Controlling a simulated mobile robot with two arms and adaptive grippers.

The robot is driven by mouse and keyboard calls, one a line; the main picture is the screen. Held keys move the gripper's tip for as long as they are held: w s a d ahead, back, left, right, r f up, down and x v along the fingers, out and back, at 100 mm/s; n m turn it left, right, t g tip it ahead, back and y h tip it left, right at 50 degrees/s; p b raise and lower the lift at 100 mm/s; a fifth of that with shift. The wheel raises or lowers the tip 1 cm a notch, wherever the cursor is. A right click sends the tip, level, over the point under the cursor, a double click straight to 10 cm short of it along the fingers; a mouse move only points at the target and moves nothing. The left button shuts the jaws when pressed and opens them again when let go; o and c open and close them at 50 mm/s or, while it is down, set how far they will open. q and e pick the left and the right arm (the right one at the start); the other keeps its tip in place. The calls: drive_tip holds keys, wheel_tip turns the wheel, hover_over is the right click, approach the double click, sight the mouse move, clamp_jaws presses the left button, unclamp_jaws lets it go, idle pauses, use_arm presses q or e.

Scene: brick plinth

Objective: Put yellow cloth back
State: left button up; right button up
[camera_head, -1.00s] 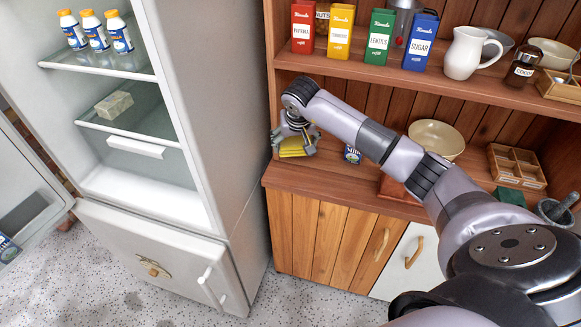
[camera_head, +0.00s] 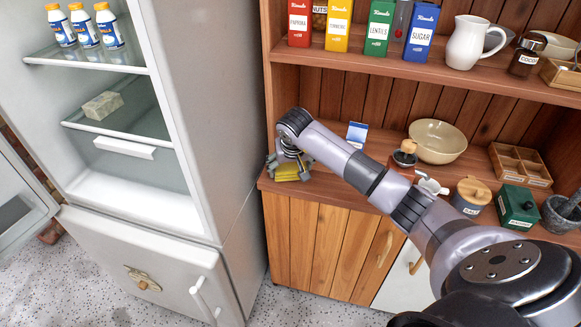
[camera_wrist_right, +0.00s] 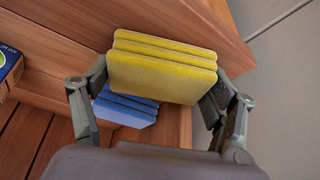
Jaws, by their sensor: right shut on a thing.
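The yellow cloth (camera_wrist_right: 160,68) is a folded, layered pad between the fingers of my right gripper (camera_wrist_right: 158,100) in the right wrist view. The gripper is shut on it. In the head view the yellow cloth (camera_head: 288,172) shows under my right gripper (camera_head: 289,168), at the left front corner of the wooden counter (camera_head: 330,187). A folded blue cloth (camera_wrist_right: 125,108) lies beyond the yellow one in the wrist view, partly hidden by it. I cannot tell whether the two touch. My left gripper is not in view.
The open fridge (camera_head: 195,120) stands left of the counter. A small blue and white box (camera_head: 357,134), a beige bowl (camera_head: 437,141), a wooden-lidded jar (camera_head: 471,196), a green box (camera_head: 517,206) and a divided wooden tray (camera_head: 520,165) stand on the counter. The shelf (camera_head: 400,66) above is crowded.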

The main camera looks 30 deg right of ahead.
drive_tip(key=o, duration=1.1)
drive_tip(key=shift+r, duration=0.35)
drive_tip(key=v, duration=1.1)
drive_tip(key=shift+s+r, duration=0.2)
drive_tip(key=shift+a, duration=0.1)
